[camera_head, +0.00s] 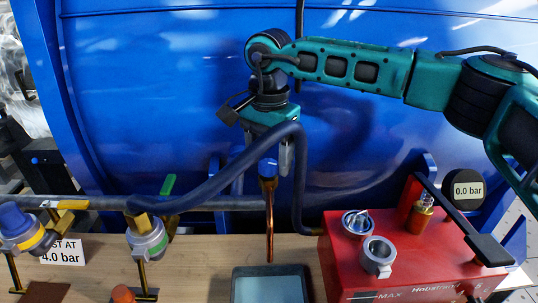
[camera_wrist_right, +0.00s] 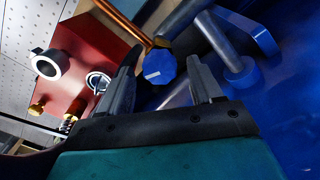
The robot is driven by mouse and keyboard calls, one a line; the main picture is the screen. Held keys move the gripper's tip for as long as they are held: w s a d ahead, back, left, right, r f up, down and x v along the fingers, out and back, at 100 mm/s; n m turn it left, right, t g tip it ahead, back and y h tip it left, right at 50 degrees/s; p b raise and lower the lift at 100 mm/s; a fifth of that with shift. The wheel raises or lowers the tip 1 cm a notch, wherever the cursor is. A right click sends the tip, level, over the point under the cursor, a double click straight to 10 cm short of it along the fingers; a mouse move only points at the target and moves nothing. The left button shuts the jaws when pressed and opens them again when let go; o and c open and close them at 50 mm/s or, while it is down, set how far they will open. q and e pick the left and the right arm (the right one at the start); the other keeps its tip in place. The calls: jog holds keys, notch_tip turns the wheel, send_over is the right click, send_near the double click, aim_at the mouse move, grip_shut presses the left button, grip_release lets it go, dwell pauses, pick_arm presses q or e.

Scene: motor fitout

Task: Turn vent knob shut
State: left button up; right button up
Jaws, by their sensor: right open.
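The vent knob (camera_head: 267,168) is a small blue knob on top of a vertical copper pipe (camera_head: 269,225). In the right wrist view the knob (camera_wrist_right: 159,68) shows a faceted blue face with a short white mark. My right gripper (camera_head: 263,176) points down over the knob, with its fingers apart. In the right wrist view the fingers of the gripper (camera_wrist_right: 161,62) stand on either side of the knob, with a visible gap on both sides. I cannot tell how far the tips reach along it. My left gripper is not in view.
A dark hose (camera_head: 215,186) loops close around the gripper. A red pump box (camera_head: 430,255) with a 0.0 bar gauge (camera_head: 467,190) stands at right. Valves with a green handle (camera_head: 168,185) and a blue cap (camera_head: 14,217) are at left. A tablet (camera_head: 270,287) lies in front; a blue tank (camera_head: 170,90) stands behind.

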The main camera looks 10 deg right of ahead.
jog(key=c, duration=1.1)
jog(key=shift+o, duration=0.2)
jog(key=shift+m, duration=0.3)
jog(key=m, duration=0.3)
jog(key=shift+m, duration=0.3)
jog(key=m, duration=0.2)
jog(key=shift+m, duration=0.3)
jog(key=m, duration=0.4)
jog(key=shift+s+b, duration=0.1)
jog(key=shift+b, duration=0.2)
jog(key=shift+m, duration=1.2)
